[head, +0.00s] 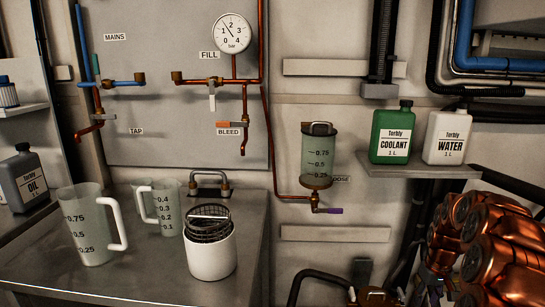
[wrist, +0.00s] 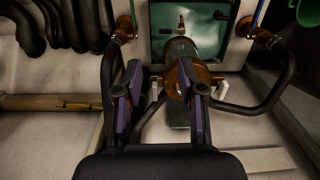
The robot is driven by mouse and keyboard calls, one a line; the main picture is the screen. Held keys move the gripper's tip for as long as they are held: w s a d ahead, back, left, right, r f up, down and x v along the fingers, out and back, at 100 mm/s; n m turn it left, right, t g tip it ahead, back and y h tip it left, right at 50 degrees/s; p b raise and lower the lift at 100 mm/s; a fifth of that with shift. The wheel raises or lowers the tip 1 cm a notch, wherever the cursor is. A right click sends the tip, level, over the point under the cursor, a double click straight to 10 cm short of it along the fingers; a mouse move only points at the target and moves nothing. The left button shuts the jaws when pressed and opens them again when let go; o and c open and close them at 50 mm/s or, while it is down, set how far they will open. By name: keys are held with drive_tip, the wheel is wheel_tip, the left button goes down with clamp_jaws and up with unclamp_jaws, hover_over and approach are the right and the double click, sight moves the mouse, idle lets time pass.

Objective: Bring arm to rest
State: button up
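My gripper (wrist: 163,98) shows in the wrist view with its two purple-padded fingers spread apart. No object is held between them. A copper-coloured round fitting (wrist: 180,80) and a green cylinder (wrist: 179,42) show beyond the fingers; I cannot tell how far off they are. In the head view I cannot make out the gripper clearly. Large copper-coloured rounded parts fill the lower right of that view, and I cannot tell whether they are mine.
A steel bench (head: 130,270) holds a large jug (head: 88,230), a smaller jug (head: 165,210) and a white pot (head: 210,255). A wall shelf (head: 420,170) carries a green coolant bottle (head: 392,133) and a white water bottle (head: 447,137). A dosing vessel (head: 318,155) hangs between.

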drive_tip(key=s+a+r+g, duration=0.1)
drive_tip(key=s+a+r, duration=0.4)
drive_tip(key=s+a, duration=0.3)
drive_tip(key=s+a+r, duration=0.5)
drive_tip(key=a, duration=0.4)
drive_tip(key=s+a+r+g, duration=0.1)
drive_tip(key=s+a, duration=0.3)
drive_tip(key=s, duration=0.8)
drive_tip(key=s+a+r+g, duration=0.1)
drive_tip(key=s+a, duration=0.3)
drive_tip(key=s, duration=0.8)
wheel_tip(320, 180, up, 21)
drive_tip(key=t+p, duration=0.1)
drive_tip(key=p, duration=1.9)
drive_tip(key=shift+s+a, duration=0.15)
drive_tip(key=shift+a, duration=0.05)
